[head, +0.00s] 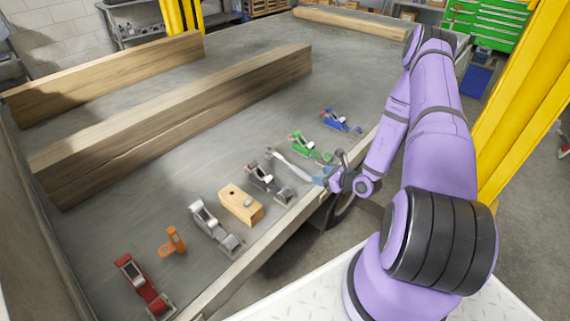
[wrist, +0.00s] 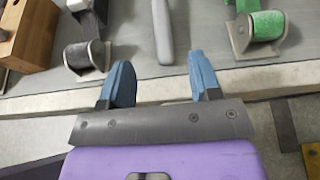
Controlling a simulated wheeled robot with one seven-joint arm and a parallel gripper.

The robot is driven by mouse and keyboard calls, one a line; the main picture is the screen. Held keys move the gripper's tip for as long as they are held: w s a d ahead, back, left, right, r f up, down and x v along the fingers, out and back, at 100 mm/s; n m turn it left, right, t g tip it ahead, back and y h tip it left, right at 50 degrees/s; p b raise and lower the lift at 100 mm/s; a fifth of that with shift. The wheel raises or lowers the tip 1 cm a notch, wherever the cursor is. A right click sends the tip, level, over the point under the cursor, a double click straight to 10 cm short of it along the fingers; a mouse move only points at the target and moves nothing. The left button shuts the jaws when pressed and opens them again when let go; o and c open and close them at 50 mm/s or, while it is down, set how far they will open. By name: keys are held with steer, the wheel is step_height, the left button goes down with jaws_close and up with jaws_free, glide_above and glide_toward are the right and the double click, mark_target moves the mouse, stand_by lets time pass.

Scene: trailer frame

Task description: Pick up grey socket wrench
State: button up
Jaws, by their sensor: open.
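The grey socket wrench (head: 290,165) lies on the grey trailer bed, between a black-and-grey ratchet strap and a green one. In the wrist view the wrench (wrist: 163,30) points toward me, and its far end is cut off by the top edge. My gripper (head: 322,178) is open at the bed's edge, by the wrench's near end. In the wrist view the blue fingertips (wrist: 160,72) stand to either side of that near end, with nothing held between them. I cannot tell the height gap.
A black-and-grey ratchet (head: 265,180) and a green ratchet (head: 306,146) flank the wrench closely. A blue ratchet (head: 340,122), a wooden block plane (head: 240,204), a silver tool (head: 212,224), an orange piece (head: 173,241) and a red tool (head: 142,284) line the edge. Long beams (head: 190,115) lie behind.

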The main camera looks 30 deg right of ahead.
mark_target(300, 170)
steer(key=x, duration=1)
steer(key=shift+w+f, duration=0.15)
steer(key=shift+w, duration=0.05)
jaws_close()
step_height(300, 170, up, 10)
stand_by(0.7)
